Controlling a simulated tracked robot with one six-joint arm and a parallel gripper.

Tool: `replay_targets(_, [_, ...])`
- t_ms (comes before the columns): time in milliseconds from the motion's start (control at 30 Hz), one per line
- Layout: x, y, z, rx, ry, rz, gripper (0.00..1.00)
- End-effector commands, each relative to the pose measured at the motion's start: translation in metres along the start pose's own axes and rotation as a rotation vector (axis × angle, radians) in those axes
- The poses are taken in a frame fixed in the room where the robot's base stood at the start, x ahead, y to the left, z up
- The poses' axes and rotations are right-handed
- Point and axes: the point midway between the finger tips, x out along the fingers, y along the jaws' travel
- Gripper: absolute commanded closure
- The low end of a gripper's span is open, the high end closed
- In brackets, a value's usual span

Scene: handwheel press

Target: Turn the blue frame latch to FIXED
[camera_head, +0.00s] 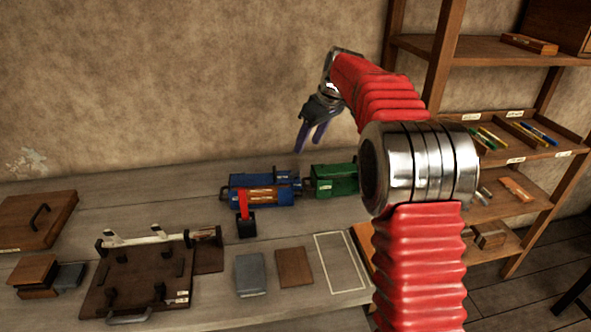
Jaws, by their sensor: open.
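A blue frame (234,184) lies toward the back middle of the bench, with an orange-brown part in it. A red lever-like piece (242,204) stands at its front, above a small black block (246,225). I cannot make out a separate blue latch or any FIXED marking at this size. My gripper (308,142) hangs in the air above and right of the blue frame, fingers pointing down. It is open and empty, and touches nothing.
A green unit (333,179) sits right of the blue frame, close to my arm. A dark wooden fixture (120,285) with a pale bar stands front left. Grey and brown books (249,275) and a white outlined rectangle (340,263) lie in front. Shelves (520,130) stand at right.

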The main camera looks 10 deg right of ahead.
Motion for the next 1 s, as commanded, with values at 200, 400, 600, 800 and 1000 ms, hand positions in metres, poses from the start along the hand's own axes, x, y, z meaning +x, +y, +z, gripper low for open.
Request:
replay_targets(200, [0.003, 0.000, 0.000, 0.001, -0.001, -0.001, 0.50])
replay_targets(400, [0.022, -0.001, 0.001, 0.001, -0.002, -0.002, 0.50])
replay_targets(600, [0.051, -0.001, 0.000, 0.000, -0.002, -0.002, 0.50])
replay_targets(800, [0.083, -0.001, 0.001, 0.001, -0.003, -0.003, 0.50])
replay_targets(1000, [0.113, -0.001, 0.001, 0.000, -0.002, -0.002, 0.50])
